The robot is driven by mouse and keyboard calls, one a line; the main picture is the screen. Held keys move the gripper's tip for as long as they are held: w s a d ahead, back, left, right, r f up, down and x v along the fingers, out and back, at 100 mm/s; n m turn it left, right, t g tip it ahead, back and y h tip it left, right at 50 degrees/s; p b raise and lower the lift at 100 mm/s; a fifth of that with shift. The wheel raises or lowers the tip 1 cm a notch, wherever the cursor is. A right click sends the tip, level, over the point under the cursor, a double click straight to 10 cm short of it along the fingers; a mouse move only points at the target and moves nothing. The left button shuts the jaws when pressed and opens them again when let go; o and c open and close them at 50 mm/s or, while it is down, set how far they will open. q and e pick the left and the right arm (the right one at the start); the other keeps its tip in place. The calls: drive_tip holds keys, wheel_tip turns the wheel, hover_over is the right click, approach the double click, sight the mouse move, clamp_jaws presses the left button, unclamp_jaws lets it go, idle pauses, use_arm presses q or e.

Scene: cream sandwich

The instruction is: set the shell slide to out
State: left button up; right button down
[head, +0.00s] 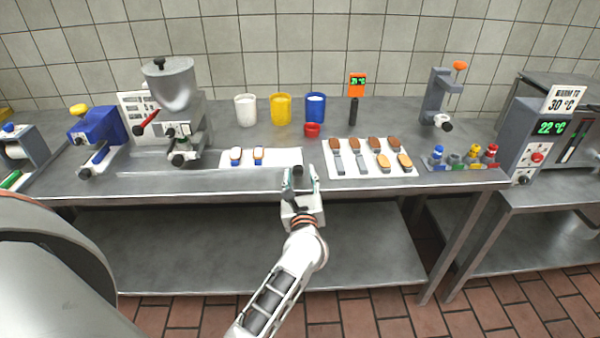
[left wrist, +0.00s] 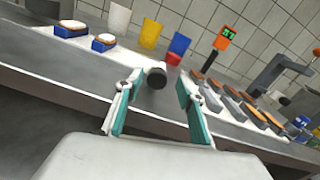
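I cannot tell for certain which part is the shell slide. A dark round knob (head: 298,169) shows at the table's front edge, beside the right end of a white board (head: 285,157). The knob also shows in the left wrist view (left wrist: 156,78). Two blue-bottomed, brown-and-white pieces (head: 236,156) (head: 258,156) lie on the board. My left gripper (head: 301,178) is open, its teal-padded fingers standing apart on either side of the knob in the picture. In the left wrist view the gripper (left wrist: 160,108) shows a gap around the knob; contact is not visible. My right gripper is not in view.
Right of the board lies a white mat (head: 343,172) with several brown-topped pieces. White, yellow and blue cups (head: 281,110) and a red dish (head: 312,130) stand behind. A hopper machine (head: 172,90) is left; a grey press (head: 441,97) and 22 °C unit (head: 535,140) are right.

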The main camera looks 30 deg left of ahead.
use_arm(q)
drive_tip(key=v, duration=1)
drive_tip(key=shift+d, duration=0.1)
drive_tip(key=s+d+f+m+t+h, duration=0.25)
drive_tip(key=s+d+m+h, duration=0.2)
drive_tip(key=m, duration=1.05)
drive_tip(key=s+d+f+m+t+h, duration=0.1)
drive_tip(key=s+d+f+m+h, duration=0.35)
drive_tip(key=m, duration=1.05)
drive_tip(key=s+f+m+g+h, duration=0.1)
drive_tip(key=s+f+m+g, duration=0.3)
drive_tip(key=s+f+m, duration=0.2)
drive_tip(key=s+a+f+m+g+h, duration=0.1)
drive_tip(key=s+f+m+g, duration=0.3)
drive_tip(key=f+m, duration=0.7)
drive_tip(key=shift+s+a+f+m+h, duration=0.25)
drive_tip(key=shift+s+m+h, duration=0.15)
drive_tip(key=shift+s+m, duration=0.65)
drive_tip(key=shift+r, duration=0.1)
